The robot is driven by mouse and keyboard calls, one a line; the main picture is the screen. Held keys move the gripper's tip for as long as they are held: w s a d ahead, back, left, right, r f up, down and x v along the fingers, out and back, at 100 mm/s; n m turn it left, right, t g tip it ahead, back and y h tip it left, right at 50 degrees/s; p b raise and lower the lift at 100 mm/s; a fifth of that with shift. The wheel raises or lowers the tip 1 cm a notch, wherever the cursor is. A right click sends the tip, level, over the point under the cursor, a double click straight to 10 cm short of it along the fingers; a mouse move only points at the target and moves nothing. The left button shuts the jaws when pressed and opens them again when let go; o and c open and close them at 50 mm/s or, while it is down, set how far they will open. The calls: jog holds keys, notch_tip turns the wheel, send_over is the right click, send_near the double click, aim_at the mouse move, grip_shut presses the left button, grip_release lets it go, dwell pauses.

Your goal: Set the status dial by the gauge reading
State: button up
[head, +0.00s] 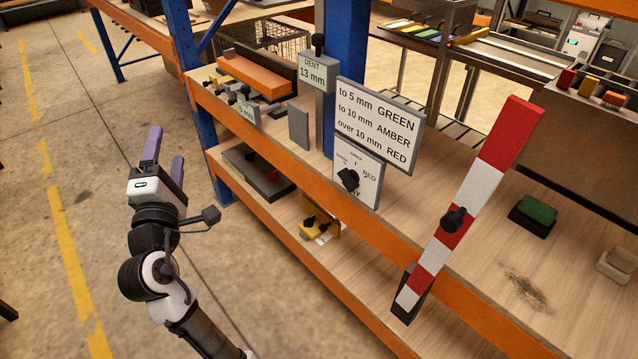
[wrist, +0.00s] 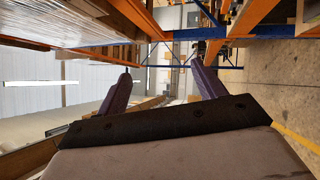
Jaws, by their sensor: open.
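The status dial is a black knob (head: 348,179) on a white plate (head: 368,184) marked with words; RED reads at its right, the other labels are too small to be sure of. The knob's exact pointing is hard to tell. The gauge sign (head: 313,75) above reads "DENT 13 mm". A rule board (head: 378,126) reads to 5 mm GREEN, to 10 mm AMBER, over 10 mm RED. My gripper (head: 165,152) is open and empty, upright over the floor left of the shelf, apart from the dial. Its purple fingers also show in the wrist view (wrist: 160,88).
A red-and-white striped bar (head: 482,165) with a black knob stands tilted at the shelf's front, right of the dial. A green-topped block (head: 537,210) lies on the bench. An orange block (head: 257,76) is at the left. Orange beams edge the shelf; the floor around my gripper is clear.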

jog(key=w+d+f+g+h, duration=0.2)
jog(key=d+f+g+h, duration=0.2)
jog(key=d+f+h, duration=0.7)
jog(key=g+h, duration=0.5)
jog(key=g, duration=0.1)
send_near(348, 180)
jog(key=p+x, duration=0.1)
jog(key=x, duration=0.4)
jog(key=f+p+x, duration=0.1)
jog(key=x, duration=0.2)
jog(key=shift+w+p, duration=0.35)
jog(key=shift+w, duration=0.1)
jog(key=c, duration=1)
